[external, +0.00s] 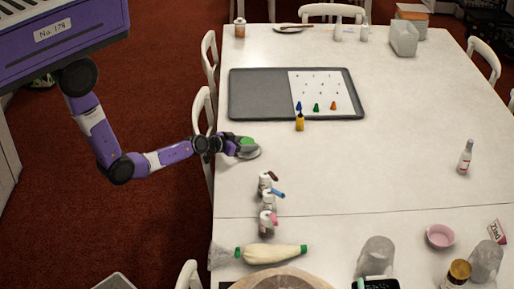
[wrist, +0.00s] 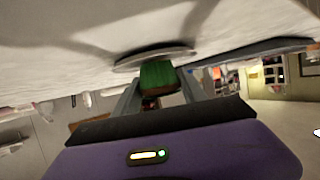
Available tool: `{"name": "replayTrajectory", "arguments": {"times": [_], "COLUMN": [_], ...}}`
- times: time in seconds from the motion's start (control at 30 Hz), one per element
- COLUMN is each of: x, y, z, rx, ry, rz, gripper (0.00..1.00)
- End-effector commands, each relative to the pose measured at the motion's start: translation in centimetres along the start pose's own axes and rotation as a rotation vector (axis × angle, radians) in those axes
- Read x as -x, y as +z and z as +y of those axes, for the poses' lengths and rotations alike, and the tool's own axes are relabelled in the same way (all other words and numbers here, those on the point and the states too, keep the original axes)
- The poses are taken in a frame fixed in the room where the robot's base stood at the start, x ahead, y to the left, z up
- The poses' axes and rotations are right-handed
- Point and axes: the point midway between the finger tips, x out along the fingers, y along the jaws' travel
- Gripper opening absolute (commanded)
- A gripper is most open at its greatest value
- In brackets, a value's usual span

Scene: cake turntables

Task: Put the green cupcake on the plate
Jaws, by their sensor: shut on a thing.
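The green cupcake (external: 247,141) shows at the left edge of the white table, at the end of my arm. In the wrist view the green cupcake (wrist: 158,75) sits between the two fingers of my gripper (wrist: 160,98), which is shut on it. The grey plate (external: 249,153) lies at the same spot on the table. In the wrist view the plate's rim (wrist: 135,60) passes right by the cupcake. I cannot tell whether the cupcake touches the plate. My gripper (external: 236,147) reaches in from the left and hides part of the plate.
A dark tray (external: 260,95) with a white sheet and coloured tips lies behind. A small yellow bottle (external: 299,123) stands at its front edge. Several small bottles (external: 267,201) and a piping bag (external: 272,254) are in front. The table's middle right is mostly clear.

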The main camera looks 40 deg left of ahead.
Motion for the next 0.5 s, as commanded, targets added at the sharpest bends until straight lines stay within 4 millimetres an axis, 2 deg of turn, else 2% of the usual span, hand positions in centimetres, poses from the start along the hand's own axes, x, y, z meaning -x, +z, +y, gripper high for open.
{"name": "replayTrajectory", "arguments": {"times": [0.4, 0.43, 0.5], "x": [-0.25, -0.23, -0.18], "y": [0.47, 0.45, 0.36], "z": [0.01, 0.01, 0.01], "rx": [0.0, 0.0, 0.0], "ry": [0.0, 0.0, 0.0], "rz": [0.001, 0.001, 0.001], "gripper": [0.09, 0.51, 0.65]}}
